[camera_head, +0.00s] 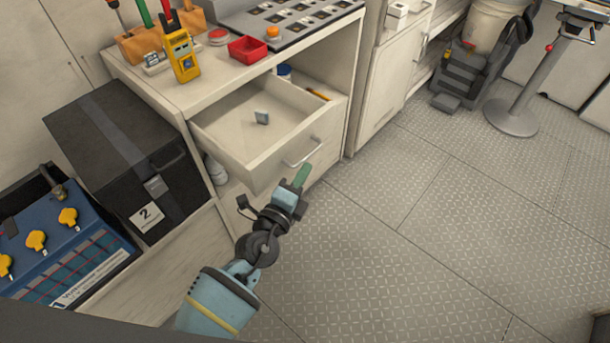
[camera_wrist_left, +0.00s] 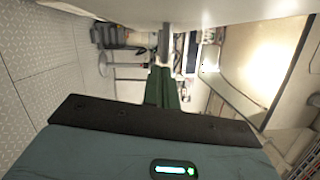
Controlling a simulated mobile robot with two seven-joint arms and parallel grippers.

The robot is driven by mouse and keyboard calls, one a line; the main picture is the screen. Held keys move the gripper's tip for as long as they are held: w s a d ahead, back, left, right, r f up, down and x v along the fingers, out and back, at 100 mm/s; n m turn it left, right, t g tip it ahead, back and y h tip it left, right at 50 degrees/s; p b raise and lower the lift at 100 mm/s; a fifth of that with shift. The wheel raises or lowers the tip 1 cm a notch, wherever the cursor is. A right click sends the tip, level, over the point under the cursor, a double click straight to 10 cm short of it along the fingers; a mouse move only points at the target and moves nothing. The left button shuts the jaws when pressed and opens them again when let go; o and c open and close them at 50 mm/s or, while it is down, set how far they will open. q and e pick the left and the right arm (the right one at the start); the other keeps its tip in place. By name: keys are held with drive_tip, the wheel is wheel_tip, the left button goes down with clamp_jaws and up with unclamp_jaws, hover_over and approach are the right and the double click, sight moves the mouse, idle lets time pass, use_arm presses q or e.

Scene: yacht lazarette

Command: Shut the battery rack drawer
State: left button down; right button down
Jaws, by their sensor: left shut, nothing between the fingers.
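An open drawer (camera_head: 243,158) sticks out of a white cabinet in the head view, with a metal bar handle (camera_head: 303,153) on its front. A small grey item (camera_head: 262,118) lies inside it. My left gripper (camera_head: 303,172) is at the drawer front, its green fingers just below the handle in the picture. In the left wrist view the fingers (camera_wrist_left: 163,88) are together and empty, pointing at a grey bar (camera_wrist_left: 167,42) beside a pale panel. I cannot tell whether they touch it. My right gripper is not in view.
A black box marked 2 (camera_head: 130,155) and a blue battery with yellow caps (camera_head: 65,250) stand left of my arm. A yellow meter (camera_head: 182,57) and red tray (camera_head: 248,49) sit on the cabinet top.

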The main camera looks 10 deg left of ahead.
sight(260, 145)
use_arm(q)
drive_tip(key=w+a, duration=0.1)
drive_tip(key=a, duration=0.1)
drive_tip(key=w+a+b, duration=0.1)
drive_tip(key=w+a, duration=0.1)
drive_tip(key=w+a+b, duration=0.1)
drive_tip(key=a, duration=0.1)
drive_tip(key=shift+w+a+f, duration=0.15)
drive_tip(key=shift+w+f, duration=0.1)
drive_tip(key=w+a+b, duration=0.1)
drive_tip(key=a, duration=0.1)
drive_tip(key=w+a+b, duration=0.1)
drive_tip(key=w+a, duration=0.1)
drive_tip(key=shift+a+r, duration=0.1)
drive_tip(key=shift+a, duration=0.05)
drive_tip(key=shift+w+a+r, duration=0.15)
drive_tip(key=shift+w+a, duration=0.15)
drive_tip(key=shift+a, duration=0.05)
